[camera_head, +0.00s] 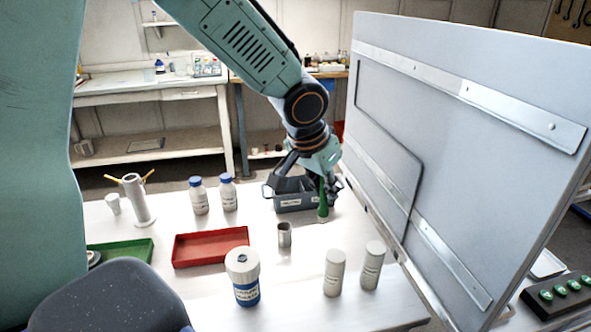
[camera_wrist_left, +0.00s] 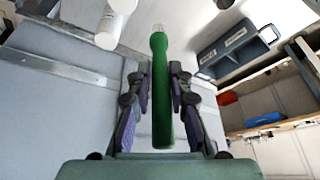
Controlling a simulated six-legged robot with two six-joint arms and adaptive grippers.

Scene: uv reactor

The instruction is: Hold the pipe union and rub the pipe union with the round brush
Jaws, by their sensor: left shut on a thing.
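My left gripper (camera_head: 321,178) is shut on the green handle of the round brush (camera_head: 323,203). The brush points downward, its pale tip close to the table; I cannot tell if it touches. In the left wrist view the brush (camera_wrist_left: 160,88) stands between the two fingers of my left gripper (camera_wrist_left: 160,80), its pale tip beyond them. A short grey metal cylinder, which looks like the pipe union (camera_head: 284,236), stands on the table in front of the gripper and to its left, apart from the brush. My right gripper is not in view.
A grey bin (camera_head: 290,203) stands just left of the brush. A large grey panel (camera_head: 465,130) rises close on the right. A red tray (camera_head: 210,247), two white bottles (camera_head: 198,197), a blue-and-white jar (camera_head: 244,276) and two pale cylinders (camera_head: 334,272) stand around the pipe union.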

